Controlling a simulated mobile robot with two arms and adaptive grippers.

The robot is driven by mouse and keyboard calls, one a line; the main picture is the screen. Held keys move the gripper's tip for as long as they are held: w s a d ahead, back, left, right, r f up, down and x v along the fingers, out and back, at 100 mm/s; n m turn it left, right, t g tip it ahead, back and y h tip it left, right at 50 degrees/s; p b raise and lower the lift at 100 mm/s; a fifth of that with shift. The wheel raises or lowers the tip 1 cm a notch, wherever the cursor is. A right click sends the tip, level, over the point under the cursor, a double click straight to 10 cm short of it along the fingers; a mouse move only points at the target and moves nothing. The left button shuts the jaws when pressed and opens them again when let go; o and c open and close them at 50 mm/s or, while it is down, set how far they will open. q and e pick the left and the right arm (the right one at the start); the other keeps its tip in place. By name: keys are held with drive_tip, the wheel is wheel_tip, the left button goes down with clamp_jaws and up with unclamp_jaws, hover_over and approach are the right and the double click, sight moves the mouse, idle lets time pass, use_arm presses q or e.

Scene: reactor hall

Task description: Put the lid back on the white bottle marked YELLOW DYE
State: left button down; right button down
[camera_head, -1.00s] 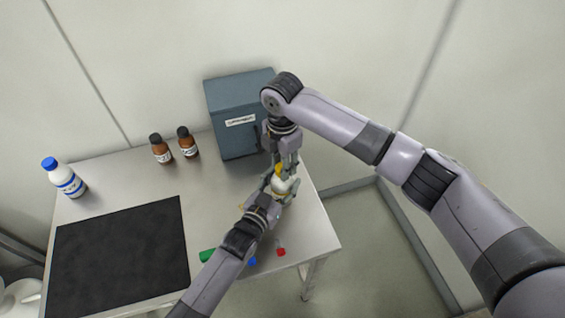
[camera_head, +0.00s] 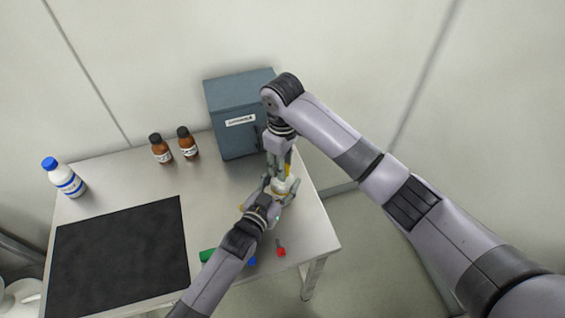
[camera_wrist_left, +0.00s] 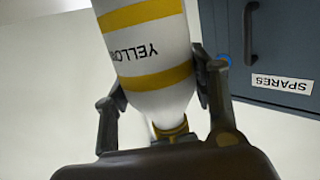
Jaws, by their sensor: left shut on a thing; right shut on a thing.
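The white bottle (camera_head: 287,187) with yellow bands stands out near the right side of the table. Its lettering beginning YELLOW shows upside down in the left wrist view (camera_wrist_left: 146,52). My left gripper (camera_head: 279,187) is shut on the bottle's body, a finger on each side; it also shows in the left wrist view (camera_wrist_left: 160,95). My right gripper (camera_head: 284,170) points down just above the bottle and is shut on a yellow piece (camera_head: 289,169), apparently the lid. A yellow part shows at the bottle's neck in the left wrist view; whether lid and neck touch is hidden.
A grey-blue SPARES cabinet (camera_head: 232,100) stands behind. Two brown bottles (camera_head: 161,152) (camera_head: 187,146) and a blue-capped white bottle (camera_head: 69,182) are left. A black mat (camera_head: 120,255) covers the table's (camera_head: 210,205) front left. Small green (camera_head: 207,255), blue (camera_head: 252,261) and red (camera_head: 281,251) items lie near the front edge.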

drive_tip(key=m, duration=0.6)
drive_tip(key=shift+s+a+m, duration=0.1)
drive_tip(key=shift+m, duration=0.2)
drive_tip(key=c, duration=1.2)
unclamp_jaws()
drive_tip(key=shift+r, duration=2.25)
drive_tip(key=shift+c, duration=0.5)
